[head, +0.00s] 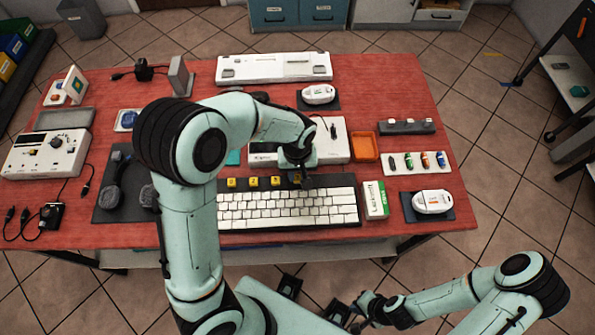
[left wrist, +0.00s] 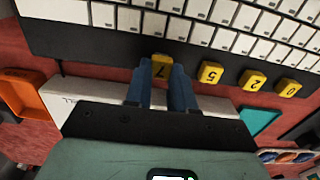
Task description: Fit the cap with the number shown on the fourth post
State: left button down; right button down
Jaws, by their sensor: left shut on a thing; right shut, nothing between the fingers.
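Yellow caps sit in a row along the dark strip behind the white keyboard (head: 288,208). In the left wrist view, which looks upside down, the caps read 7 (left wrist: 161,60), 5 (left wrist: 210,72), 2 (left wrist: 252,80) and 0 (left wrist: 288,88). My left gripper (head: 303,182) is shut on the 7 cap, at the row's right end in the head view. The cap lines up with the others; I cannot tell whether it is seated or just above. Any post under it is hidden. My right gripper (head: 360,304) is shut and empty, low in front of the table. I cannot make out a displayed number.
A white device (head: 335,140) stands behind the caps, partly hidden by my left arm. An orange tray (head: 365,147) is right of it. A white and green box (head: 375,200) stands beside the keyboard. A mouse (head: 433,202) lies on a dark pad further right.

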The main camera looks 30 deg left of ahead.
pick_arm(q)
jog(key=shift+f+b, duration=0.3)
jog(key=shift+f, duration=0.2)
pick_arm(e)
jog(key=shift+s+f, duration=0.2)
jog(key=shift+f, duration=0.25)
pick_arm(q)
jog(key=c, duration=0.9)
grip_release()
jog(key=shift+r, duration=0.1)
pick_arm(e)
jog(key=shift+r, duration=0.1)
pick_arm(q)
jog(key=shift+r+p, duration=1.6)
jog(key=shift+r, duration=0.85)
pick_arm(e)
jog(key=w+r, duration=0.1)
jog(key=r, duration=0.1)
jog(key=w+r, duration=0.1)
jog(key=shift+w+r, duration=0.2)
jog(key=shift+r, duration=0.15)
